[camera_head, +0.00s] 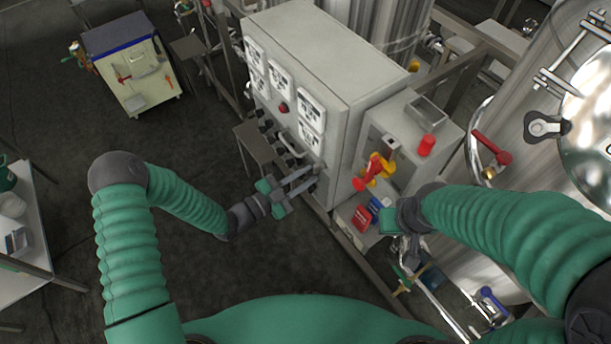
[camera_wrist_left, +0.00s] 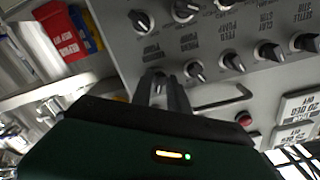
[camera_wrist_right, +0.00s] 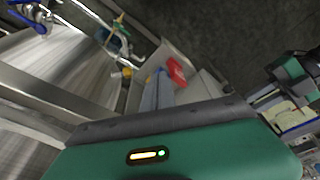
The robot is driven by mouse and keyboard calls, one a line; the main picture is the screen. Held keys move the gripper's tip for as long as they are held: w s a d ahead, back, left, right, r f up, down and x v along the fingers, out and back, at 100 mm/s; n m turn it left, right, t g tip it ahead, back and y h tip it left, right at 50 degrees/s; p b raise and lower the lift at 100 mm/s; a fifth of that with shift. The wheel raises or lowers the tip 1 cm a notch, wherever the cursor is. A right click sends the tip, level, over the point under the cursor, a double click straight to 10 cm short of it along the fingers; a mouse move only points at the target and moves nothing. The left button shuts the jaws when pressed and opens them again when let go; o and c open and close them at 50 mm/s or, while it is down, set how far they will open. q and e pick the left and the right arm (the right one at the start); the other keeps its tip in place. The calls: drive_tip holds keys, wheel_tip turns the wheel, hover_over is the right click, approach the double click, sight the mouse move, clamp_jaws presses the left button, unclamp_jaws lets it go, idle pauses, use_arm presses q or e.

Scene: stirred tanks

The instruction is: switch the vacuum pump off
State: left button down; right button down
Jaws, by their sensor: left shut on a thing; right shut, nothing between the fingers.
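The grey control cabinet (camera_head: 330,60) carries a row of black rotary knobs low on its front panel; they also show in the left wrist view (camera_wrist_left: 232,62). My left gripper (camera_head: 312,177) reaches this panel with its fingers (camera_wrist_left: 163,88) shut on the knob at the row's end nearest the red and blue boxes. The fingers mostly hide that knob. The labels appear upside down and blurred, so I cannot tell for certain which names the vacuum pump. My right gripper (camera_head: 388,220) is shut and empty, right of the cabinet panel, its fingertips partly hidden.
A side box with a red-and-yellow valve handle (camera_head: 372,172) and a red cap (camera_head: 427,145) adjoins the cabinet. Red (camera_head: 362,218) and blue boxes lie below it. A handle bar (camera_wrist_left: 222,98) protrudes from the panel. A steel tank stands at right; a cart (camera_head: 130,70) stands back left.

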use_arm(q)
drive_tip(key=shift+f+n, duration=0.1)
drive_tip(key=shift+n, duration=0.2)
drive_tip(key=n+b, duration=0.2)
drive_tip(key=n, duration=0.6)
drive_tip(key=shift+n, duration=1.6)
drive_tip(key=c, duration=1.5)
unclamp_jaws()
drive_tip(key=shift+a, duration=0.15)
